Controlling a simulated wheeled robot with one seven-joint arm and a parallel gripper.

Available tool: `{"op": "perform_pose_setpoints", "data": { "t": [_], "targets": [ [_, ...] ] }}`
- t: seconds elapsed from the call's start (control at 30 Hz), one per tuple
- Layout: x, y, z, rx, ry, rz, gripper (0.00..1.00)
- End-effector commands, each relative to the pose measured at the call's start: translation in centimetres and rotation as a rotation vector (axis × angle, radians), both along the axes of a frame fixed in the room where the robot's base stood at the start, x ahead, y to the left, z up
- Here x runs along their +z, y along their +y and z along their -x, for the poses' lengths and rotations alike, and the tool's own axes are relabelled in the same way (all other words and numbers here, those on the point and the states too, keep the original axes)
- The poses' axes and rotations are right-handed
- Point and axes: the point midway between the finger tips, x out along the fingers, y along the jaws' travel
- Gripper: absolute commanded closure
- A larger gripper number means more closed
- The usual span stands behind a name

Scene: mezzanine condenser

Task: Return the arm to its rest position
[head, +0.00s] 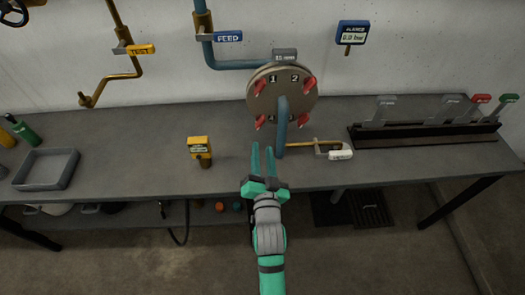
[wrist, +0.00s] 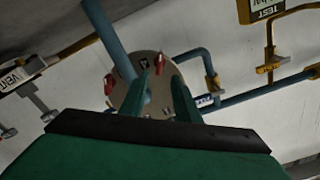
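My gripper (head: 263,160) is teal and reaches up over the front part of the bench in the head view. Its two fingers stand apart with nothing seen between them. In the wrist view the gripper (wrist: 160,95) also shows two separate fingers, pointing toward a round flange plate. That plate (head: 270,99) has red clamps and numbers, with a blue pipe at its middle; it also shows in the wrist view (wrist: 157,104). The gripper looks apart from the plate and pipe in the head view.
A grey bench (head: 130,130) runs along the wall. A yellow device (head: 199,147), a grey tray (head: 47,169) and a green bottle (head: 26,133) stand left. A white-tagged brass valve (head: 340,154) is close right of the gripper. A lever rack (head: 425,138) stands far right.

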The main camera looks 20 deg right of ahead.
Motion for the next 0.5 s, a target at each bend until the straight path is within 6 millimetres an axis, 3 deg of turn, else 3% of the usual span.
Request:
{"op": "perform_pose_setpoints", "data": {
  "t": [0.37,0.5],
  "targets": [
    [-0.1,0.0,0.0,-0.001,0.001,0.001,0.71],
    [-1.1,0.1,1.0,0.0,0.017,0.017,0.71]
  ]
}}
